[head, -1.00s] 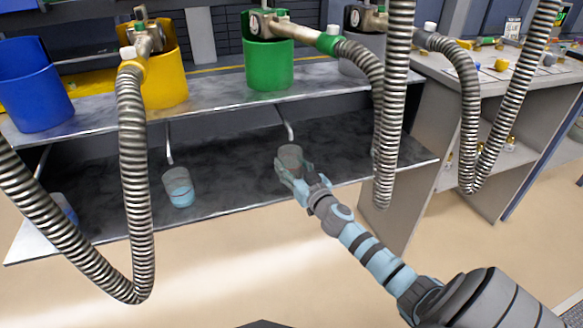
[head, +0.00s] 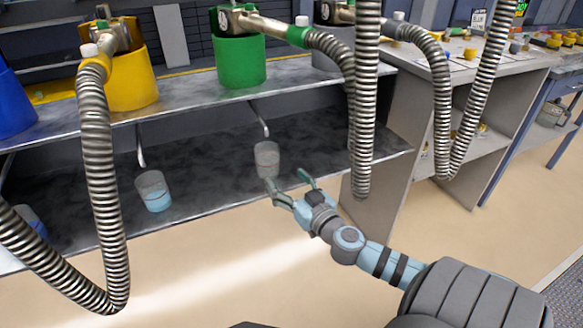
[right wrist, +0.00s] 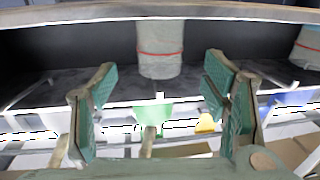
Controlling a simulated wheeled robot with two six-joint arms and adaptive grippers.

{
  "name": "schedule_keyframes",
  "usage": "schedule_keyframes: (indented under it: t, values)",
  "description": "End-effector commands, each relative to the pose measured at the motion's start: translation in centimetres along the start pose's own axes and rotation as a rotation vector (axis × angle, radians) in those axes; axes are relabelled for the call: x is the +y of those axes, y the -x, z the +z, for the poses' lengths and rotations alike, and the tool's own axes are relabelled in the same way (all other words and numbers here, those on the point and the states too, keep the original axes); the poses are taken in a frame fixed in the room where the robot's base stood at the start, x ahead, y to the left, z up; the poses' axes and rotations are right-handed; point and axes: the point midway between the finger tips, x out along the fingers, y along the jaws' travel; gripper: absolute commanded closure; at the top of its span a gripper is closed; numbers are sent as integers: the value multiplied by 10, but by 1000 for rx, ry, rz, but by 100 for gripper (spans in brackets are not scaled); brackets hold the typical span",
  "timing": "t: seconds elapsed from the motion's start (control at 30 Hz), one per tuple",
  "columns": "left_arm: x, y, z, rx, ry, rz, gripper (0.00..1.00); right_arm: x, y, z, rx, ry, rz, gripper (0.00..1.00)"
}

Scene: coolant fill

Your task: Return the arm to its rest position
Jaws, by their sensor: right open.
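My right gripper (head: 291,187) is open and empty, just in front of the lower shelf's edge. A clear cup (head: 266,158) with a red line stands on the lower shelf under a spout, apart from the fingers. It also shows in the right wrist view (right wrist: 159,50), beyond and between the two open fingers (right wrist: 160,95). My right arm comes in from the lower right. My left gripper is not in view.
Another cup (head: 154,191) with blue liquid stands on the lower shelf (head: 215,183) to the left. Ribbed hoses (head: 366,110) hang in front of the shelves, one close to my right arm. A green bucket (head: 240,62) and a yellow bucket (head: 133,80) stand above.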

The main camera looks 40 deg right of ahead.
Motion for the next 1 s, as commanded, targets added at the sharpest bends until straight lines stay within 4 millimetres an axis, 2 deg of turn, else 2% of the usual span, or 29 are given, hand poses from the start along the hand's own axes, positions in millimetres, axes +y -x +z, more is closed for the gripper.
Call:
schedule_keyframes:
  t: [0.1, 0.2, 0.7, 0.77, 0.83, 0.87, 0.93, 0.97, 1.0]
  values:
    - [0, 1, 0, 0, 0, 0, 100, 0, 18, 0, -2, 3, -1, 32]
    - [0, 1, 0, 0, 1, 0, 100, 0, 23, -1, 1, 1, 0, 32]
    - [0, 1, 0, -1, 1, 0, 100, 0, 23, -1, 1, 5, 1, 32]
    - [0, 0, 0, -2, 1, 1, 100, 0, 23, -1, 1, 45, 0, 32]
    - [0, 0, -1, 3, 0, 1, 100, -2, 22, 2, -11, 163, -15, 32]
    - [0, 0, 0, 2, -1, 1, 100, 3, 22, 15, -44, 238, -14, 32]
    - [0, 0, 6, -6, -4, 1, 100, 29, 23, 64, -174, 405, 2, 32]
    - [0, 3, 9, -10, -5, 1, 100, 42, 27, 88, -242, 461, 10, 32]
    - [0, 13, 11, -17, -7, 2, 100, 62, 38, 119, -349, 528, 20, 32]
